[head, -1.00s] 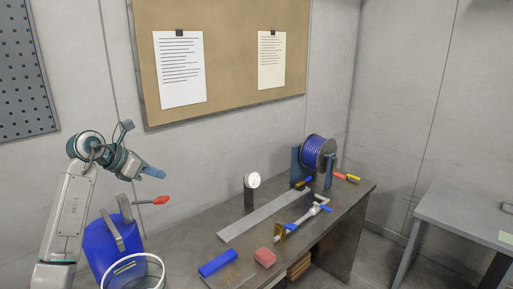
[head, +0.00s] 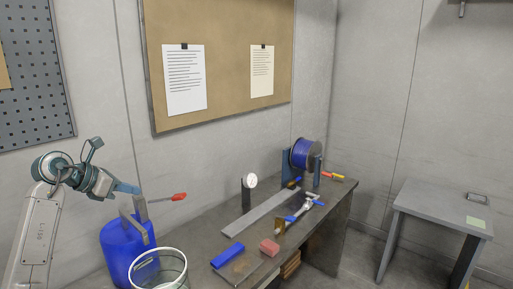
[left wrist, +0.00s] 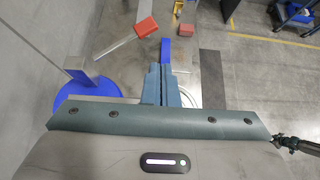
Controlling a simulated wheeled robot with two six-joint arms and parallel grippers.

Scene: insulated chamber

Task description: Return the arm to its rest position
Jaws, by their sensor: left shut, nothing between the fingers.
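My left arm comes in from the left in the head view and is bent in the air above the near left end of the workbench (head: 207,229). My left gripper (head: 128,189) is shut and empty, close above a blue container (head: 122,245) with a grey upright part. In the left wrist view the two fingers (left wrist: 161,84) lie together with nothing between them.
A clear bucket (head: 160,266) stands in front of the container. On the bench are a blue block (head: 228,254), a red block (head: 269,247), a grey strip (head: 255,214), a gauge (head: 250,182), a pipe with blue handles (head: 300,212) and a blue cable reel (head: 305,154). A side table (head: 440,205) stands right.

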